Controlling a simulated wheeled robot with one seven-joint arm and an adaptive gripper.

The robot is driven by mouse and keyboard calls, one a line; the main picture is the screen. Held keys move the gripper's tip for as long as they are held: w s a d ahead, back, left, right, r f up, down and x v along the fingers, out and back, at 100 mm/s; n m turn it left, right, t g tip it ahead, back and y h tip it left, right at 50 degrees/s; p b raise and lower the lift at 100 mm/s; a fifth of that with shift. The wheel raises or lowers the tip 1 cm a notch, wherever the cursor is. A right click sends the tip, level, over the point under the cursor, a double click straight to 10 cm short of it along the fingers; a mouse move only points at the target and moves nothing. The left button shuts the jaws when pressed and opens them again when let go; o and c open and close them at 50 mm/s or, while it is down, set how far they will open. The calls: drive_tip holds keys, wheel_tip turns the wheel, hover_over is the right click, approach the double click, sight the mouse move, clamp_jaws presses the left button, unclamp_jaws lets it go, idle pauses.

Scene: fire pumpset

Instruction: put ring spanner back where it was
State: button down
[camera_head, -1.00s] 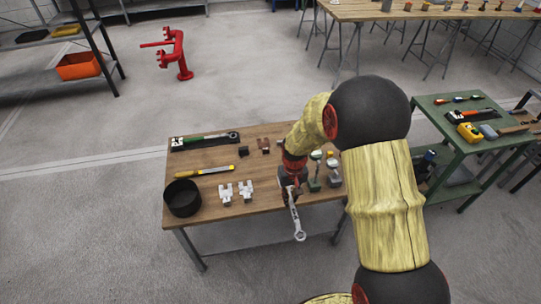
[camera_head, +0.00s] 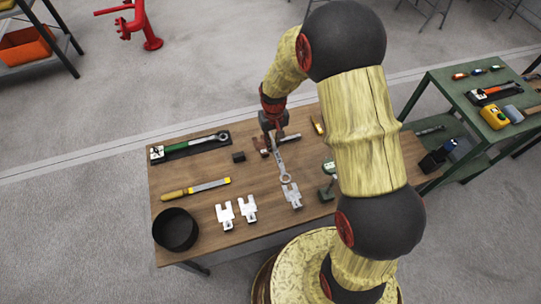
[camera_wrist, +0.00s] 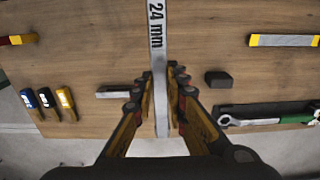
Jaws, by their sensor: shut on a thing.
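The ring spanner (camera_head: 280,160) is a slim silver tool, marked "24 mm" in the wrist view (camera_wrist: 157,40). My gripper (camera_head: 272,135) is shut on its shaft, with a finger on each side in the wrist view (camera_wrist: 161,88). In the head view the spanner's ring end points toward the near side, over the wooden table (camera_head: 215,170). Whether it touches the table or hangs just above cannot be told. Its other end is hidden by my gripper in the head view.
A green-handled ratchet (camera_head: 190,147) lies on a black tray at the far left. A file (camera_head: 195,188), a black bowl (camera_head: 175,230), a dark block (camera_head: 238,157) and white forked parts (camera_head: 248,208) are on the table. A green table (camera_head: 455,110) stands right. Bare wood lies between the items.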

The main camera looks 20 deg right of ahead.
wheel_tip(320, 180, down, 10)
drive_tip(key=b, duration=0.3)
drive_tip(key=shift+r, duration=0.1)
drive_tip(key=shift+f, duration=0.45)
drive_tip(key=shift+f+b, duration=0.1)
drive_tip(key=shift+b, duration=0.2)
drive_tip(key=c, duration=1.8)
unclamp_jaws()
